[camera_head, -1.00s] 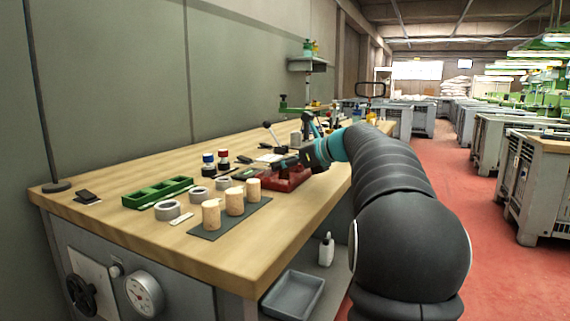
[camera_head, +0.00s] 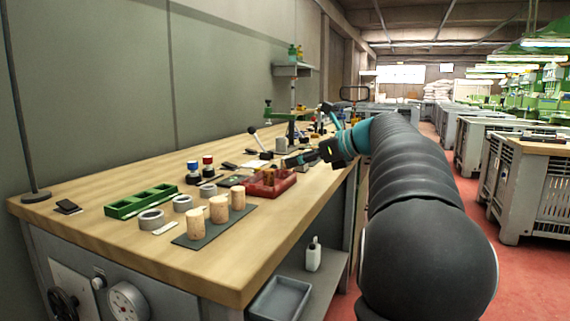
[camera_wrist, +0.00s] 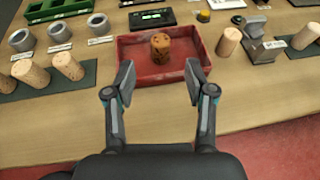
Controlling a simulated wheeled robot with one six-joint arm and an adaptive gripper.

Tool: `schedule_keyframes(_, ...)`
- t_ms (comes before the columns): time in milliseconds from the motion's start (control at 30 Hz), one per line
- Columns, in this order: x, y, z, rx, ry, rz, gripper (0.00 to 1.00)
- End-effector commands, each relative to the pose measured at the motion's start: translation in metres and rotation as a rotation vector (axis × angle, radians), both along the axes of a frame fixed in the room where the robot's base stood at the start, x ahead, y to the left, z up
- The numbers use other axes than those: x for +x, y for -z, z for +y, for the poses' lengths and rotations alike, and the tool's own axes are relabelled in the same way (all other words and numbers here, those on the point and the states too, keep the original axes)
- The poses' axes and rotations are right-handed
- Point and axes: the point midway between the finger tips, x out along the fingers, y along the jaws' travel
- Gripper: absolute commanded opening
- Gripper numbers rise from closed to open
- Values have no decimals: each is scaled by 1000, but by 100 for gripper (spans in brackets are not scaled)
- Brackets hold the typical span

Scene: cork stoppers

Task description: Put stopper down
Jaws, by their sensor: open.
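In the wrist view, a brown cork stopper with dark specks (camera_wrist: 161,46) stands upright inside a red tray (camera_wrist: 140,72). My gripper (camera_wrist: 160,78) is open and empty on the near side of the tray, its two fingers spread apart with the stopper beyond and between them. In the head view, the red tray (camera_head: 284,187) lies near the right edge of the bench and my gripper (camera_head: 322,154) is above and behind it. Pale cork stoppers (camera_head: 218,208) stand in a row on a dark mat (camera_head: 205,240).
Grey rings (camera_head: 152,219) and a green compartment tray (camera_head: 119,210) lie left of the mat. In the wrist view, a display device (camera_wrist: 152,18) stands behind the red tray. A pale stopper (camera_wrist: 229,42) and a grey block (camera_wrist: 254,46) stand to its right. Bare wood lies nearer.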

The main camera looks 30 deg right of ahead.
Motion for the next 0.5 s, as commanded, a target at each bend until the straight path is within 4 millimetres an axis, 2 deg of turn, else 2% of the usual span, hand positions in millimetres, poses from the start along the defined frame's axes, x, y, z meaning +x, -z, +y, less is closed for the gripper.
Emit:
schedule_keyframes(200,-14,-7,-8,0,1,0,55)
schedule_keyframes(500,-16,-8,-8,0,0,0,55)
